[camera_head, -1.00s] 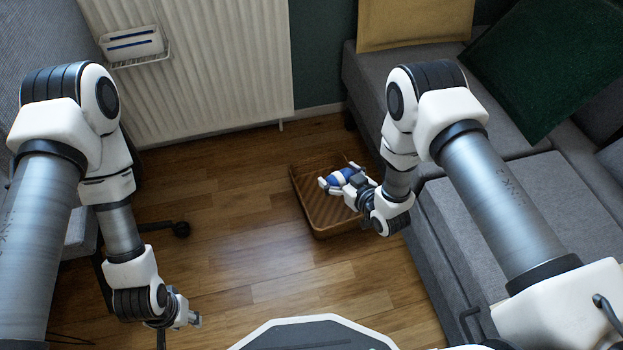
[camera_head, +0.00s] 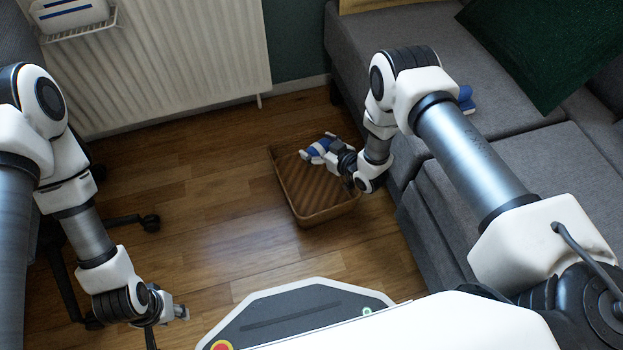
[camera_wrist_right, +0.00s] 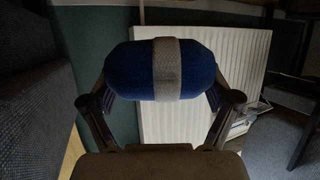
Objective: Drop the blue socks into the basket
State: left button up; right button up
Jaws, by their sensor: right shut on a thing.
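The brown wicker basket (camera_head: 305,199) stands on the wooden floor in front of the sofa. My right gripper (camera_head: 317,149) is over the back part of the basket in the head view. It is shut on a rolled pair of blue socks (camera_head: 320,145) with a pale band around the middle. In the right wrist view the socks (camera_wrist_right: 128,72) sit between the two fingers. Another blue and white bundle (camera_head: 466,99) lies on the sofa, partly hidden behind my right arm. My left gripper (camera_head: 182,312) hangs at the lower left; its finger gap is too small to judge.
The grey sofa (camera_head: 480,165) borders the basket on the right. A white radiator (camera_head: 165,60) stands at the back left. A black wheeled chair foot (camera_head: 150,222) is on the floor at left. The floor left of the basket is clear.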

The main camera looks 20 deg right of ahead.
notch_tip(320, 180, down, 4)
jog(key=shift+r+b, duration=0.2)
jog(key=shift+b, duration=0.85)
jog(key=shift+r, duration=0.1)
jog(key=o, duration=0.8)
jog(key=shift+o, duration=0.2)
jog(key=shift+s, duration=0.1)
jog(key=v, duration=0.7)
jog(key=shift+s+r, duration=0.1)
